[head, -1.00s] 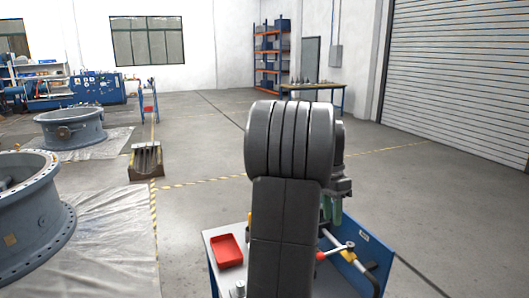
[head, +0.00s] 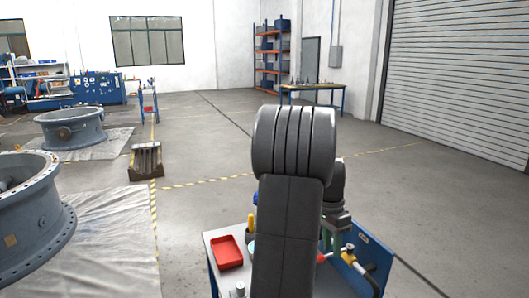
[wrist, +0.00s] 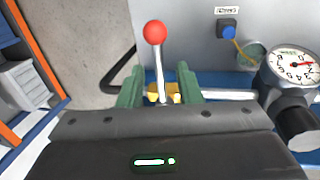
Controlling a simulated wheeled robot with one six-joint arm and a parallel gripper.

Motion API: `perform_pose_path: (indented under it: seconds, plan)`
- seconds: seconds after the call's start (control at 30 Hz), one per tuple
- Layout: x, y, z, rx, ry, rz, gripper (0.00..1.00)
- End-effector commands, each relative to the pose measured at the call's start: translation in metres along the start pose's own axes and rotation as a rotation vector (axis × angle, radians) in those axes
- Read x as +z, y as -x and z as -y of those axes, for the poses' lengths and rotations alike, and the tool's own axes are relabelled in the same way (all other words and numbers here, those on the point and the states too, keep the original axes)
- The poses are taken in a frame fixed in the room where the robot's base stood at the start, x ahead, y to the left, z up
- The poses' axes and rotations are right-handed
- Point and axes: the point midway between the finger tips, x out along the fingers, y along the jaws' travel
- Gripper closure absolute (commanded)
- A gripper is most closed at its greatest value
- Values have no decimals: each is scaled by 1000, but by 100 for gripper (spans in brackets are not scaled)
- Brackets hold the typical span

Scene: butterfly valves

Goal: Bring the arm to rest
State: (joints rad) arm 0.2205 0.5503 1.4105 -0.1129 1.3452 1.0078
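My arm stands in the middle of the head view and hides much of the cart behind it. My gripper (wrist: 159,72) shows in the wrist view as two green fingers set well apart. It is open. A metal lever with a red ball knob (wrist: 155,32) shows between the fingers, with yellow parts (wrist: 164,93) near its base. I see no finger closed on it; the exact depth between them is unclear. In the head view the gripper is mostly hidden behind my arm.
A blue-sided cart (head: 363,262) stands close in front, with a red tray (head: 226,252) on it. A pressure gauge (wrist: 291,67) is right of the gripper. Large grey valve bodies (head: 28,222) (head: 72,127) lie at left. Open floor is at right.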

Motion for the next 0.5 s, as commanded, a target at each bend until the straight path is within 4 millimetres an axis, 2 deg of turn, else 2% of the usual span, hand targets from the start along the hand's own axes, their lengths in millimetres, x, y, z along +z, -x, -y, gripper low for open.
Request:
perform_pose_path:
  seconds: [0.03, 0.23, 0.5]
  plan:
    - [0, -6, -2, 1, 15, -3, 68]
    - [0, -6, -8, -1, 141, -29, 68]
    - [0, -6, -12, 0, 199, -40, 68]
